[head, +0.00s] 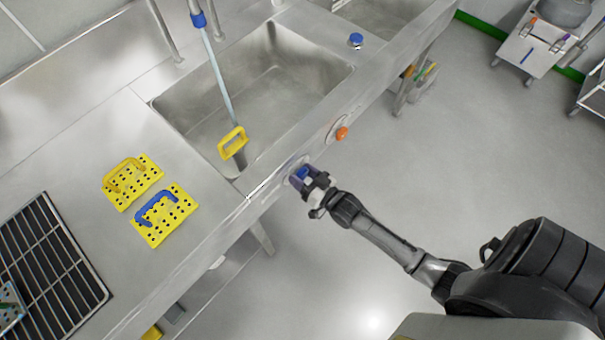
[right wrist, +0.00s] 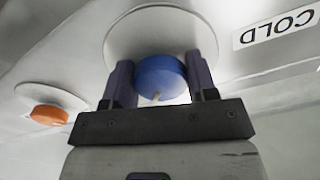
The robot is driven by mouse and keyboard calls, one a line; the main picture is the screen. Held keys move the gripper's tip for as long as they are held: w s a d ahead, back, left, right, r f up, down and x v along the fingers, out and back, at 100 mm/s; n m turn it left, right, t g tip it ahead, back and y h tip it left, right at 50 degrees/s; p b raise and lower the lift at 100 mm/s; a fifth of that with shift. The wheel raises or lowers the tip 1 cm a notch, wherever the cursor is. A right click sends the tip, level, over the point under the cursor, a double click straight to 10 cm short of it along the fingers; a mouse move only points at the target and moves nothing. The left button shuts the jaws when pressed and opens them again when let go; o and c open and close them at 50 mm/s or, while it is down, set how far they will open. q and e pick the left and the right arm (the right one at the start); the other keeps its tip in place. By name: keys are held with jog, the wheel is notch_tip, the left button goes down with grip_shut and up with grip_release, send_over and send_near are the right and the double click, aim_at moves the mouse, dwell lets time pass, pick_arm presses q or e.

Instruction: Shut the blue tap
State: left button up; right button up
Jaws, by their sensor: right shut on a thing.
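The blue tap (right wrist: 160,76) is a round blue knob on a pale round plate on the sink's front panel. In the right wrist view it sits between the two fingers of my right gripper (right wrist: 160,88), which is shut on it. A pale pointer mark shows on the knob's lower part. In the head view the right gripper (head: 306,178) reaches the front panel and partly hides the blue tap (head: 304,172). My left gripper is not in view.
An orange tap (head: 341,133) is on the same panel, and a COLD label (right wrist: 277,27) is near the blue one. Yellow perforated plates (head: 166,217) and a black rack (head: 50,262) lie left. Open floor lies right.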

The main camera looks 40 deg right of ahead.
jog(key=n+p, duration=0.1)
jog(key=n, duration=0.1)
jog(key=n+p, duration=0.1)
jog(key=p, duration=0.1)
jog(key=shift+r+n, duration=0.2)
jog(key=shift+n, duration=0.2)
jog(key=n+p, duration=0.1)
jog(key=n, duration=0.1)
jog(key=shift+d+n, duration=0.1)
jog(key=shift+n, duration=0.2)
jog(key=n+p, duration=0.1)
jog(key=n, duration=0.1)
jog(key=shift+n, duration=0.4)
jog(key=n+p, duration=0.1)
jog(key=n, duration=0.2)
jog(key=shift+f+n, duration=0.1)
jog(key=shift+n, duration=0.2)
jog(key=shift+d+n, duration=0.1)
jog(key=shift+n, duration=2.1)
jog(key=o, duration=0.9)
